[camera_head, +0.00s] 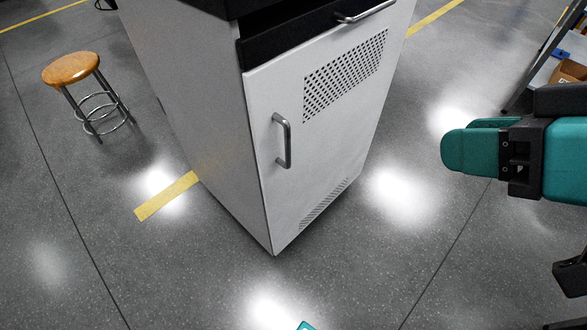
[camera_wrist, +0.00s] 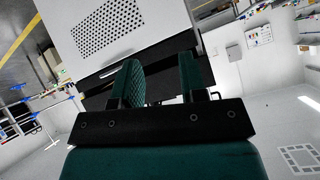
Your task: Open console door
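The console (camera_head: 185,75) is a tall pale grey cabinet with a dark top. Its door (camera_head: 325,165) has a perforated panel and looks shut. The door handle (camera_head: 288,140), a vertical metal bar, is near the door's left edge. My gripper (camera_head: 462,150) is teal and right of the console, apart from the door and handle. In the wrist view, the two fingers (camera_wrist: 160,80) are spread with nothing between them. The perforated door (camera_wrist: 135,20) shows behind them, with the dark drawer front (camera_wrist: 158,55) partly hidden by the fingers.
A dark drawer front (camera_head: 290,33) with a metal bar handle (camera_head: 365,12) is above the door. A wooden-topped stool (camera_head: 72,68) stands at left. A shelf with a cardboard box (camera_head: 571,72) is at far right. The floor before the door is clear.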

